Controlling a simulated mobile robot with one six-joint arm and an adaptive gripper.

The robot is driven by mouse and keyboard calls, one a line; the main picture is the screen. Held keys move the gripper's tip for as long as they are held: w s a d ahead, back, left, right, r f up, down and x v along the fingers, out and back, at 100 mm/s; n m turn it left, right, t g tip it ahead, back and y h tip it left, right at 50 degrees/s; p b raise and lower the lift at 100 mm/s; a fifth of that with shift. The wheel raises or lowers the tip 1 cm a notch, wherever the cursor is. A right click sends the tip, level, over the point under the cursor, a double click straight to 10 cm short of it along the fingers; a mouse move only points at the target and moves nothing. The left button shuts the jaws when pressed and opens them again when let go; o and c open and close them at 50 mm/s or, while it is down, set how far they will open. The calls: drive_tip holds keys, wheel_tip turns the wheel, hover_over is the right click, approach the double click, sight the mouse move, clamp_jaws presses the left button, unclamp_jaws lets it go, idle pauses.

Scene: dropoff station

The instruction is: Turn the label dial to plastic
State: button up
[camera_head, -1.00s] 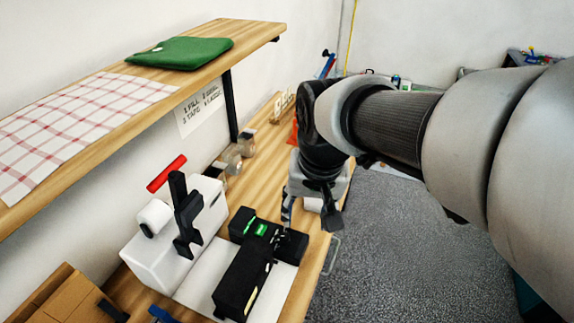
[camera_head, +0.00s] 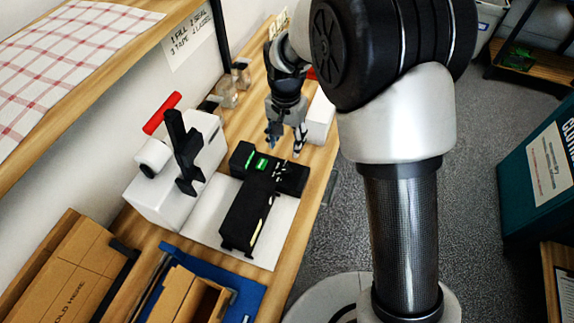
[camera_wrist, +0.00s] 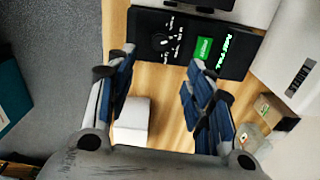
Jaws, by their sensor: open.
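The black label unit (camera_head: 270,168) sits on the wooden counter, with a small lit green screen (camera_head: 261,163). In the wrist view its top face shows a small dark label dial (camera_wrist: 160,41) with white marks around it. The green screen (camera_wrist: 203,48) and bright green lettering are beside the dial. The lettering and dial setting are too small to read. My gripper (camera_head: 285,144) points down at the far edge of the unit. In the wrist view my gripper (camera_wrist: 160,62) has its blue-grey fingers spread apart with nothing between them, the dial lying just beyond the fingertips.
A white machine (camera_head: 178,172) with a red-handled lever stands left of the unit. A white block (camera_head: 319,118) is close to my gripper on the right. Cardboard boxes (camera_head: 75,262) and a blue mat (camera_head: 252,295) are in front.

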sight(286, 169)
wheel_tip(286, 169, down, 13)
drive_tip(key=shift+r+b, duration=0.2)
drive_tip(key=shift+b, duration=1.05)
drive_tip(key=shift+c, duration=0.5)
drive_tip(key=c, duration=1)
drive_tip(key=shift+n, duration=0.4)
drive_tip(key=n, duration=0.4)
drive_tip(key=shift+n+p, duration=0.3)
drive_tip(key=shift+p, duration=0.1)
drive_tip(key=shift+n, duration=2.2)
